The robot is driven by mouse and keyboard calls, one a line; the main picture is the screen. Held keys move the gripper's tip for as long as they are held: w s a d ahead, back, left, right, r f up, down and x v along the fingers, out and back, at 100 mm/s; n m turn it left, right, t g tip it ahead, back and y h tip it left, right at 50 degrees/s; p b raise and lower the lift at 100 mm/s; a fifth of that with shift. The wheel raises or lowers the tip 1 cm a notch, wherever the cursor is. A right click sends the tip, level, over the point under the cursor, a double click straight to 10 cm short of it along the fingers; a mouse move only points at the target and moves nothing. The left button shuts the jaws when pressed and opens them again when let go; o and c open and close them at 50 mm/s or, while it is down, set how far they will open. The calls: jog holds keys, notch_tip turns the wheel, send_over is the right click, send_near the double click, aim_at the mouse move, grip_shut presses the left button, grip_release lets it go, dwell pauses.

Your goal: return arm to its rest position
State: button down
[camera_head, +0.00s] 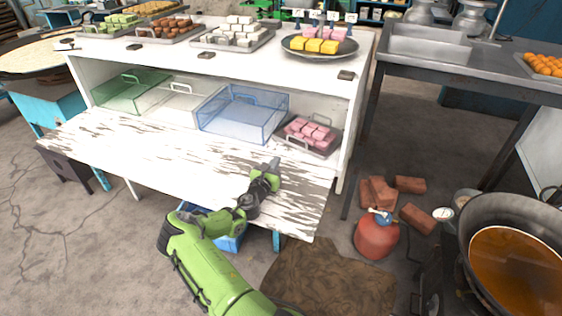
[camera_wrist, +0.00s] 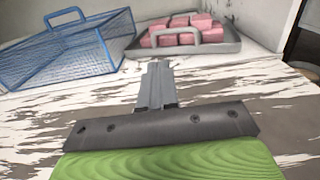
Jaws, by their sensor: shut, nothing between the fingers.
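My green arm reaches up from the bottom of the head view over the front of the white, worn wooden table. My gripper (camera_head: 275,166) is above the tabletop (camera_head: 150,150), in front of the lower shelf. In the wrist view my gripper (camera_wrist: 158,72) shows its two grey fingers pressed together with nothing between them. It points towards the gap between a blue wire-look box (camera_wrist: 75,50) and a grey tray (camera_wrist: 225,42) of pink blocks, apart from both.
Green (camera_head: 130,92) and clear (camera_head: 185,103) boxes stand on the shelf left of the blue box. Food trays line the upper counter (camera_head: 150,57). On the right are a red gas canister (camera_head: 376,240), bricks (camera_head: 378,193) and a large pan (camera_head: 515,262) of orange liquid.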

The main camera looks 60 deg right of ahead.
jog(key=shift+s+a, duration=0.1)
jog(key=shift+a, duration=0.55)
jog(key=shift+d+f, duration=0.1)
